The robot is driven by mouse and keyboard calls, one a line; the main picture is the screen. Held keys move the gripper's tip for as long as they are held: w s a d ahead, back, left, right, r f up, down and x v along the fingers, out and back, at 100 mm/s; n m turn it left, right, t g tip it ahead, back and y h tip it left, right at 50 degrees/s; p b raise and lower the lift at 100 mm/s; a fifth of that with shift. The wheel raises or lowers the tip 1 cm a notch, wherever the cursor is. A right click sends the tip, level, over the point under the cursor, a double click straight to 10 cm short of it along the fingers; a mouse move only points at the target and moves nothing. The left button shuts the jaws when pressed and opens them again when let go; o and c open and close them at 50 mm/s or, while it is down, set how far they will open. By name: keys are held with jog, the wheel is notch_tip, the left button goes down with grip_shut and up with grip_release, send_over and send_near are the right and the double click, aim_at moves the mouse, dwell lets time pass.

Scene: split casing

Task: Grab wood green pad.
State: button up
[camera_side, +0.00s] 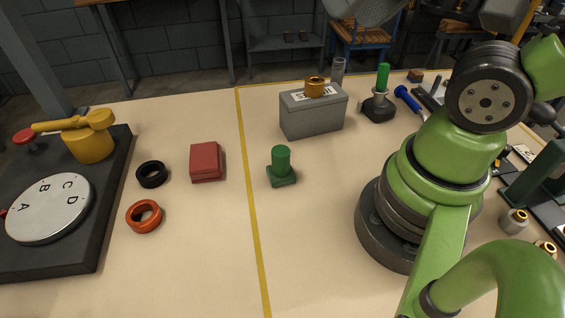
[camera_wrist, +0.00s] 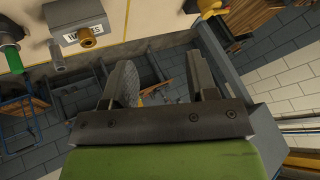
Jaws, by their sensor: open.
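A green block (camera_side: 281,168) with a round post on a square base stands upright on the table, just right of the yellow line in the side view. Another green cylinder (camera_side: 382,78) stands on a dark base behind it to the right; I cannot tell which of them, if either, is the wood green pad. A green cylinder also shows at the left edge of the wrist view (camera_wrist: 10,58). My gripper (camera_wrist: 162,75) is open and empty in the wrist view, its two fingers apart, away from the table objects.
A grey box (camera_side: 313,113) with a brass ring (camera_side: 315,87) on top stands behind the green block. A red block (camera_side: 205,161), a black ring (camera_side: 151,174) and an orange ring (camera_side: 144,215) lie to its left. A dark platform (camera_side: 70,257) fills the far left. The front middle is clear.

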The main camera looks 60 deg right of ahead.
jog(key=shift+o, duration=1.2)
jog(key=n+g+h, duration=0.1)
jog(key=g+h, duration=0.1)
jog(key=g, duration=0.5)
send_over(280, 150)
notch_tip(280, 150, down, 16)
jog(key=shift+n, duration=0.3)
jog(key=f, duration=0.6)
jog(key=shift+w+a+f, duration=0.2)
jog(key=shift+w+f, duration=0.05)
jog(key=shift+f, duration=0.1)
jog(key=shift+s+d+f, duration=0.1)
jog(key=shift+s+f, duration=0.05)
jog(key=shift+f, duration=1.35)
jog(key=shift+s+d+f, duration=0.1)
jog(key=shift+f, duration=1.35)
